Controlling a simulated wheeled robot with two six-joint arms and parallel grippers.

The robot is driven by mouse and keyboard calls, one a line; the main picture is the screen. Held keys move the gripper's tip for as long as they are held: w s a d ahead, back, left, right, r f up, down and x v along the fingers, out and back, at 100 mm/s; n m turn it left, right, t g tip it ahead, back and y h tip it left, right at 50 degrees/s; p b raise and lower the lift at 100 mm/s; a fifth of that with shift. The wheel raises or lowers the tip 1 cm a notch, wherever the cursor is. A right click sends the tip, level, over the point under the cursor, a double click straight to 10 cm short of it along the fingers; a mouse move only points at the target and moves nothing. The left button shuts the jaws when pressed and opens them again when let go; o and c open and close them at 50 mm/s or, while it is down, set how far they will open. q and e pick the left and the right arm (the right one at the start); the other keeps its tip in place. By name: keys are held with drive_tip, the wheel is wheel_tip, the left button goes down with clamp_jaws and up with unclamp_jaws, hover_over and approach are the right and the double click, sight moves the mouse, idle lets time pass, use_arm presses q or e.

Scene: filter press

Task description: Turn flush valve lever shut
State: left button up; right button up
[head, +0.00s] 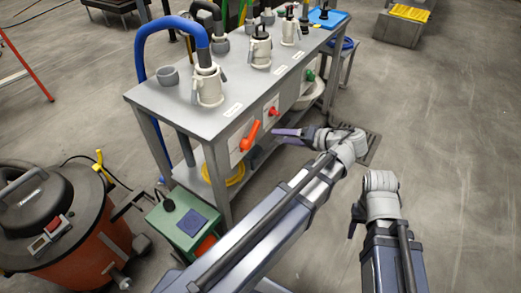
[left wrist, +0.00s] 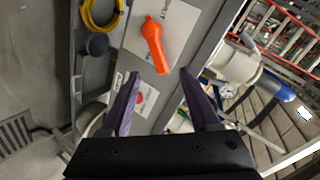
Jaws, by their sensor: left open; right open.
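An orange valve lever (head: 250,136) sits on a white plate on the front of the grey bench, slanting. In the left wrist view the orange lever (left wrist: 155,45) points down, its free end near the gap between my fingertips. A smaller red-orange handle (head: 273,112) is on a second plate to its right. The plate labels are too small to read. My left gripper (head: 277,133) is open, with purple fingers, just in front of the bench; its fingers (left wrist: 159,74) are apart and hold nothing. My right gripper (head: 353,220) is partly hidden, open, and away from the bench.
The grey bench (head: 232,95) carries several white pump-like fittings and a blue hose (head: 140,60). A yellow coil (head: 236,175) lies on its lower shelf. A green box (head: 184,220) and an orange-black vacuum (head: 65,230) stand at the left. The floor right of the bench is mostly clear.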

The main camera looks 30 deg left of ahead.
sight(258, 128)
use_arm(q)
drive_tip(key=w+a+f+n+y+b, duration=0.3)
drive_tip(key=f+n+y+b, duration=0.1)
drive_tip(key=b, duration=0.8)
drive_tip(key=shift+w+a+f+y, duration=0.25)
drive_tip(key=shift+f+y, duration=0.35)
drive_tip(key=shift+f, duration=0.05)
drive_tip(key=shift+a, duration=0.1)
drive_tip(key=shift+w+a, duration=0.2)
drive_tip(key=shift+a, duration=1.7)
drive_tip(key=shift+w+a, duration=0.15)
drive_tip(key=shift+a, duration=1.75)
drive_tip(key=shift+c, duration=0.4)
clamp_jaws()
